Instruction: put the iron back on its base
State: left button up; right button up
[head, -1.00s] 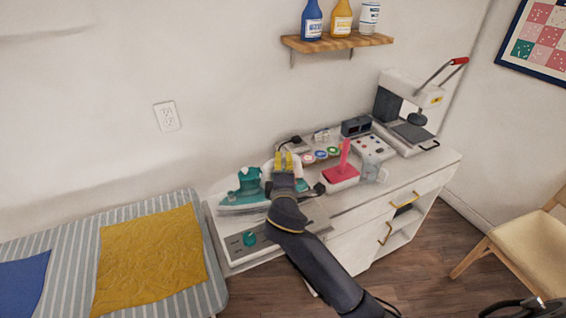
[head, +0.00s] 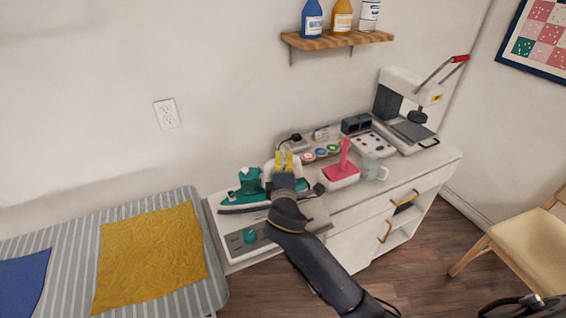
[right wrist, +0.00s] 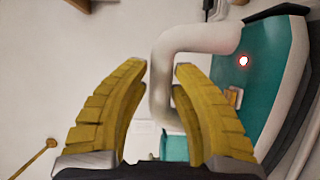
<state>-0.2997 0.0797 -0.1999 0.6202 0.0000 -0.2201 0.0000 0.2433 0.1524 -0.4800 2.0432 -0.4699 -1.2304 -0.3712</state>
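The teal iron (head: 243,196) with a white handle is at the left end of the white cabinet top, just over its pale base (head: 238,245), which has a grey front panel and a teal knob. My right gripper (head: 284,162) is at the white handle, its yellow fingers on either side. In the right wrist view the handle (right wrist: 160,95) passes between the converged fingertips (right wrist: 163,68), and the teal body (right wrist: 265,75) lies to the right. My arm hides part of the iron and base. I cannot tell how large any gap beneath the iron is. My left gripper is out of view.
A press (head: 410,110) is farther back. A shelf (head: 335,41) hangs above.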

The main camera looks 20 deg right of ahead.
jog(key=o, duration=0.4)
jog(key=shift+f, duration=0.2)
jog(key=v, duration=1.2)
jog(key=shift+r, duration=0.2)
